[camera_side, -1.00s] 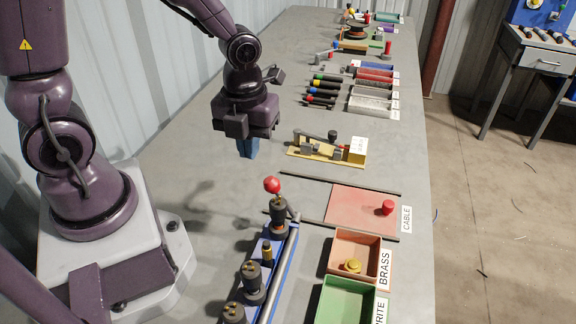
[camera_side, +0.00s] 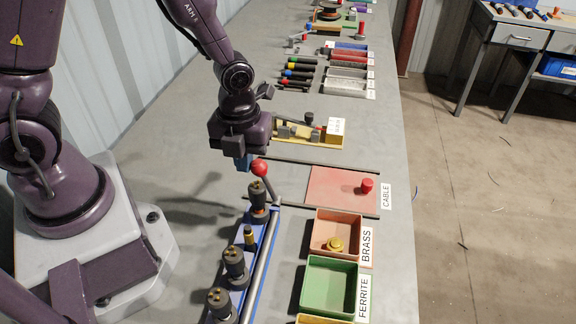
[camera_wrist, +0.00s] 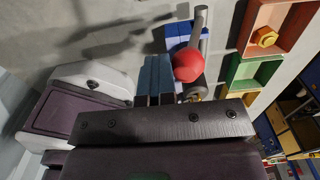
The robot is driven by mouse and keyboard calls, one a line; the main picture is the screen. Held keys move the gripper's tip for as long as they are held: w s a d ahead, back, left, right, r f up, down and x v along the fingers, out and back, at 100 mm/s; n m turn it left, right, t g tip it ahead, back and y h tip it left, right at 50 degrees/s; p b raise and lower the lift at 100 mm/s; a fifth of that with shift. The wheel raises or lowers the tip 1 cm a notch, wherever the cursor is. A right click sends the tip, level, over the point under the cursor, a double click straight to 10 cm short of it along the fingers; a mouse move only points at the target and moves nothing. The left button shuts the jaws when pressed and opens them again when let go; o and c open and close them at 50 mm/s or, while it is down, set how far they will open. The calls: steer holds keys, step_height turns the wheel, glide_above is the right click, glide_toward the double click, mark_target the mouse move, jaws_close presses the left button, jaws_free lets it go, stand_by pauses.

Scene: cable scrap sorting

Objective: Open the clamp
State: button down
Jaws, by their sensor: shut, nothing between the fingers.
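The clamp is a long blue fixture (camera_side: 257,257) with a grey bar along it, on the bench. Its lever (camera_side: 268,187) rises at the far end and leans left, topped by a red ball knob (camera_side: 259,168). Several dark cylindrical pieces and a brass one stand along the clamp. My gripper (camera_side: 243,163) is shut and empty, its blue fingers pointing down just left of the knob. In the wrist view the fingers (camera_wrist: 156,62) are close beside the red knob (camera_wrist: 187,65); I cannot tell whether they touch. The knob hides part of the clamp there.
A green bin (camera_side: 330,261), a brass-labelled bin (camera_side: 316,231) with a yellow piece, and a flat red cable area (camera_side: 330,185) lie right of the clamp. A yellow fixture (camera_side: 290,141) sits behind my gripper. Bare bench lies to the clamp's left.

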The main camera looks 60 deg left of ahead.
steer(key=shift+w+d+r, duration=0.15)
steer(key=shift+w+d, duration=0.5)
steer(key=shift+w+d+r, duration=0.15)
steer(key=shift+w+d, duration=0.45)
steer(key=shift+w+d+f, duration=0.1)
steer(key=shift+w+d, duration=0.5)
steer(key=shift+w+d+f, duration=0.25)
steer(key=shift+w+d, duration=0.25)
steer(key=shift+w+d+f, duration=0.25)
steer(key=shift+w+d, duration=0.2)
steer(key=shift+d, duration=0.05)
step_height(320, 180, up, 6)
glide_above(264, 163)
steer(key=w+d, duration=0.2)
steer(key=shift+w+d, duration=0.1)
